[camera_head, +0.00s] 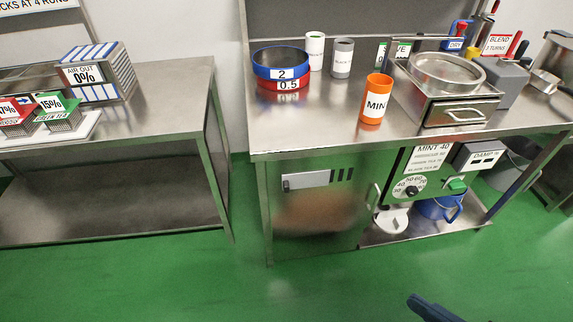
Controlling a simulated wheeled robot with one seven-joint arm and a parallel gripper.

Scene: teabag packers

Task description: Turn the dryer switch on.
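Under the right bench is a built-in unit (402,160) that looks like the dryer. Its white label reads "MINT 40" with smaller lines below. Under the label is a round dial (411,190) with a dark knob and numbers from 30 up to 70. Right of the dial is a green rocker-like switch (457,185); I cannot tell its position. A dark box (483,156) labelled "DAMP IN" sits at the unit's upper right. A dark blue part (430,307), probably my gripper, shows at the bottom edge, well apart from the unit. Its fingers are mostly out of frame.
The bench top (330,128) holds an orange MINT canister (376,99), stacked sieve rings (281,68) and a steel drawer unit (460,110). A blue bucket (437,208) stands on the lower shelf. Another bench (150,120) stands left. The green floor (250,285) in front is clear.

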